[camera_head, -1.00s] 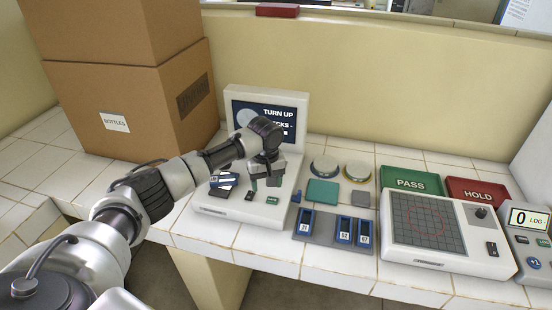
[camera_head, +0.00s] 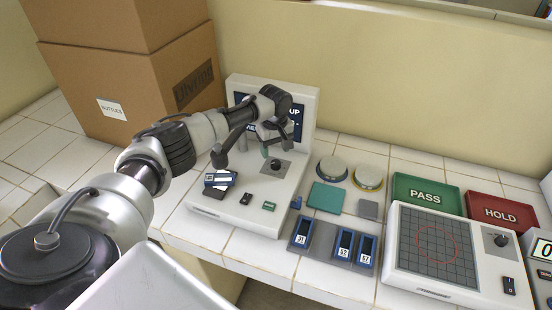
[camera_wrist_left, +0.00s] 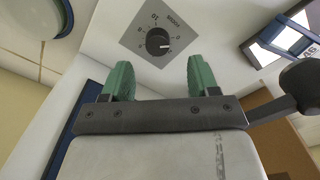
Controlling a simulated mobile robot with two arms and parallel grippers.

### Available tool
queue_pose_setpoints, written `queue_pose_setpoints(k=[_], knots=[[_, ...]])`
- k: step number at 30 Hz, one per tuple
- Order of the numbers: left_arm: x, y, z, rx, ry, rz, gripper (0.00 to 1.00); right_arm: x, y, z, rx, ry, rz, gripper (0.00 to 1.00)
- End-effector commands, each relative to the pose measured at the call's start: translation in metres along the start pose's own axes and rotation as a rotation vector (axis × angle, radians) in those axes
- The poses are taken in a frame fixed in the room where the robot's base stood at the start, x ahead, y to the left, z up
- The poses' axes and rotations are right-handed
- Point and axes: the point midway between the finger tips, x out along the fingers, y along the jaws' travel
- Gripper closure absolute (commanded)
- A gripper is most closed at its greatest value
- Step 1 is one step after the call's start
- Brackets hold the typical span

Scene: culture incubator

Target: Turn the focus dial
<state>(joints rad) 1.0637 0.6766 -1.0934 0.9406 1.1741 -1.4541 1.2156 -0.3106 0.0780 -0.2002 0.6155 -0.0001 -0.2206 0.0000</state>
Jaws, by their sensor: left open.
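The focus dial (camera_head: 275,164) is a black round knob on a grey square plate, on the base of the white device with a dark screen (camera_head: 240,101). In the left wrist view the dial (camera_wrist_left: 158,41) shows a white pointer mark and printed numbers around it. My left gripper (camera_wrist_left: 160,78) is open and empty. Its two green fingertips are spread wide on either side of the dial's line, apart from it. In the head view the left gripper (camera_head: 267,151) hangs just above and behind the dial. My right gripper is not in view.
Slides (camera_head: 218,180) lie on the device base, left of the dial, near a black switch (camera_head: 246,199) and a green button (camera_head: 269,206). A grey slide rack (camera_head: 326,242), green PASS tray (camera_head: 427,193) and red HOLD tray (camera_head: 500,211) are to the right. Cardboard boxes (camera_head: 130,85) stand behind left.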

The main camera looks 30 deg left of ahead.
Motion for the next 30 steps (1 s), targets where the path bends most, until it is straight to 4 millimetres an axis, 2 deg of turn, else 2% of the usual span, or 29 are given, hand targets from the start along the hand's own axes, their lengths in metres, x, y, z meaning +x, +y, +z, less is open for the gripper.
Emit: queue_pose_setpoints(k=[4, 9, 13, 21, 30], knots=[[0.028, 0.0, 0.001, 0.0, -0.002, -0.002, 0.4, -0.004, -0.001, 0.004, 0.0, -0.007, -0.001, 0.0], [0.049, 0.001, 0.001, 0.0, -0.002, -0.001, 0.4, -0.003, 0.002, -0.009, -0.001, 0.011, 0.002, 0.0], [0.056, 0.0, 0.0, 0.001, -0.001, 0.0, 0.4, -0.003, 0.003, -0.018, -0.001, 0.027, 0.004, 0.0], [0.057, 0.0, 0.0, 0.0, 0.0, 0.0, 0.4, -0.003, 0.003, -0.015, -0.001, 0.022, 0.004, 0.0], [0.056, 0.0, 0.0, 0.0, 0.0, 0.0, 0.86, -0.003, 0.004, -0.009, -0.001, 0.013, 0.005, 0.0]])
